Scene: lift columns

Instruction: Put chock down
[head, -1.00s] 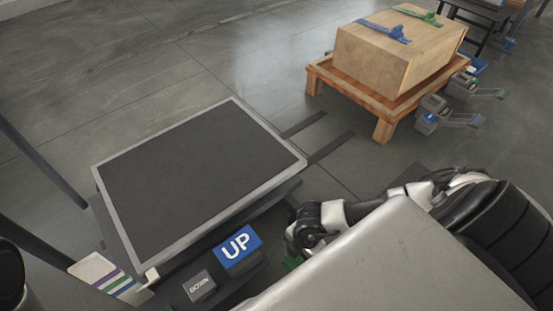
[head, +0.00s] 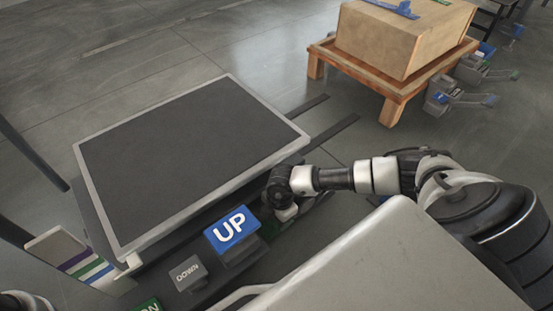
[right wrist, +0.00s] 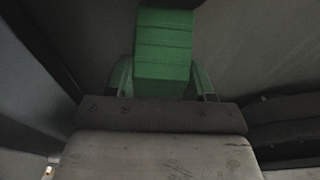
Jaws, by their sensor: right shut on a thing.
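The chock (right wrist: 163,45), a green ridged block, shows at the top middle of the right wrist view. My right gripper (right wrist: 163,82) is shut on it, with a green finger on each side. In the head view my right gripper (head: 284,208) is low beside the right edge of the lift platform, just right of the blue UP button. The chock cannot be made out clearly there, and its contact with the floor is hidden.
The lift platform (head: 187,157) has an empty dark top. The blue UP button (head: 231,229) and grey DOWN button (head: 187,273) stand at its front. A wooden pallet table (head: 394,105) carries a large box (head: 402,42) at the upper right.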

